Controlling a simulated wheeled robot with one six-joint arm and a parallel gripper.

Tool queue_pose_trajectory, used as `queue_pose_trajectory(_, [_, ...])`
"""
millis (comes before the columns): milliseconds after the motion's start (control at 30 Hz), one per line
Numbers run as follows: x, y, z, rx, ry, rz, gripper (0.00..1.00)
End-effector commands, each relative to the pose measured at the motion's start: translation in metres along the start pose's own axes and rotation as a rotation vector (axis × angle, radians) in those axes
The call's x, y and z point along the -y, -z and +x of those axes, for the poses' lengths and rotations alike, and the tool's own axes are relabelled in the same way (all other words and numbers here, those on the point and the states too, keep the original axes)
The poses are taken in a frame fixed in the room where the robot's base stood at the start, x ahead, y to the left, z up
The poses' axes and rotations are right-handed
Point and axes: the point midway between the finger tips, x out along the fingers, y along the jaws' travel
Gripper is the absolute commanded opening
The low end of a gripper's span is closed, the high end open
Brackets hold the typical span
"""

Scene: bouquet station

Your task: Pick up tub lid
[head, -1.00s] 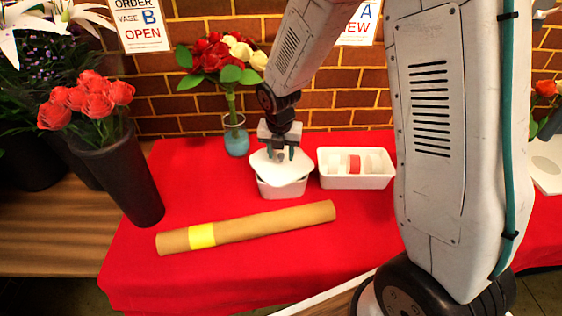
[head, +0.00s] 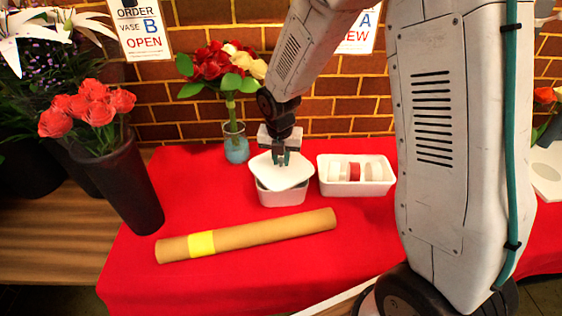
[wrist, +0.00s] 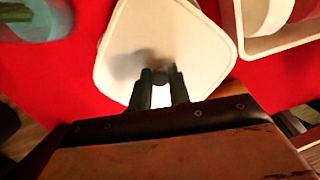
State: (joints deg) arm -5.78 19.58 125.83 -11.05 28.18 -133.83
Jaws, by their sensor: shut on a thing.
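The tub lid (head: 290,178) is white, square with rounded corners, and sits tilted and askew over the white tub (head: 283,196) on the red cloth. A dark gap shows between the lid and the tub's rim at the left. My gripper (head: 281,163) points down over the middle of the lid and is shut on its small knob.
A white tray (head: 356,188) with ribbon rolls stands just right of the tub. A glass vase (head: 236,149) with red and cream flowers stands behind left. A brown paper roll with a yellow band (head: 260,232) lies in front. A black vase (head: 128,185) of roses stands at left.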

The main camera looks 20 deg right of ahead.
Motion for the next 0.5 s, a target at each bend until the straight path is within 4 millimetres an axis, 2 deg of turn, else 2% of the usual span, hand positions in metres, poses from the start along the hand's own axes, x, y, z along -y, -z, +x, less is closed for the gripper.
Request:
queue_pose_trajectory(167, [-0.001, -0.004, -0.026, 0.003, -0.004, 0.002, 0.0])
queue_pose_trajectory(500, [-0.009, 0.082, -0.044, 0.001, -0.003, -0.006, 0.0])
